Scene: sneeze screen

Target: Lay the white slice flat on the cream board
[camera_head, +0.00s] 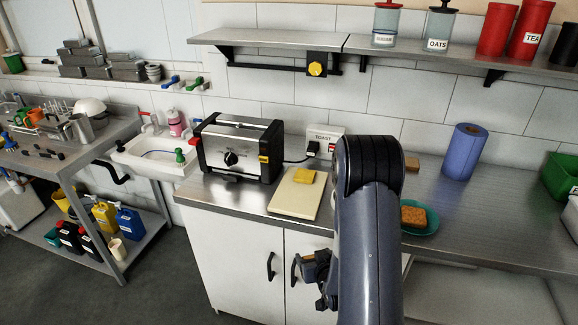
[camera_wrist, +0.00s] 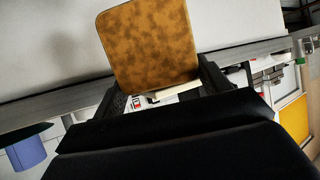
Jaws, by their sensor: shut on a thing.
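My gripper (camera_head: 322,285) hangs in front of the white cabinet doors, below the counter edge. It is shut on a slice (camera_wrist: 150,45) with a mottled golden-brown face, which fills the top middle of the wrist view. No white face of this slice shows; its other side is hidden. The cream board (camera_head: 292,200) lies on the steel counter, up and left of my gripper in the head view, apart from the slice. A flat yellow piece (camera_head: 304,176) lies at the board's far end. The board's near part is bare.
A toaster (camera_head: 237,150) stands left of the board. My arm covers the counter to its right. Beyond it are a teal plate (camera_head: 431,227) with an orange-brown slice (camera_head: 413,217), a blue roll (camera_head: 464,152) and a small brown thing (camera_head: 411,165). A shelf (camera_head: 290,39) hangs above.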

